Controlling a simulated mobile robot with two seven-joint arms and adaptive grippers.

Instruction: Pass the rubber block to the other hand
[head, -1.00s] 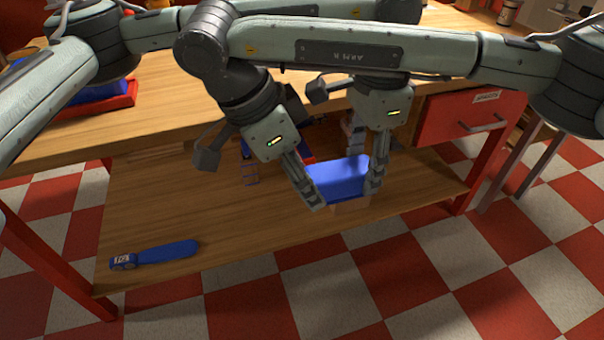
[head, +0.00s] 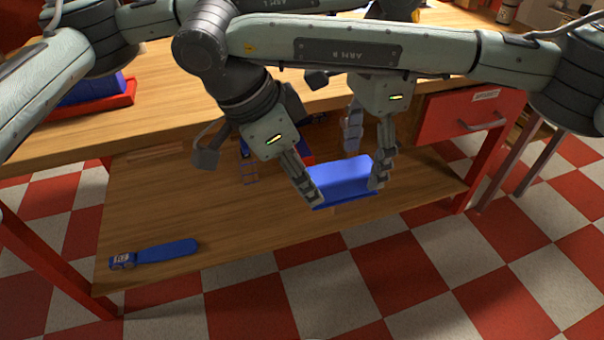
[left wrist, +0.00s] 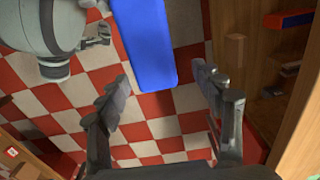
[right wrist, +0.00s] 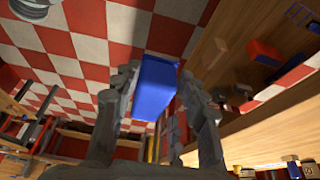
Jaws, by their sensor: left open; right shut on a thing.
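The rubber block is a long blue bar (head: 342,181), held in the air in front of the bench's lower shelf. My right gripper (head: 308,196) is shut on its left end. In the right wrist view the block (right wrist: 157,88) sits between the fingers. My left gripper (head: 368,158) is open at the block's right end, one finger on the near side and the other farther back. In the left wrist view the block (left wrist: 147,42) lies beyond and between the spread fingertips (left wrist: 165,82); I cannot tell whether they touch it.
A blue-handled tool (head: 155,253) lies on the lower wooden shelf (head: 215,225). A red tray (head: 120,101) with a blue item stands on the bench top at left. A red drawer (head: 470,118) is at right. Checkered floor lies open in front.

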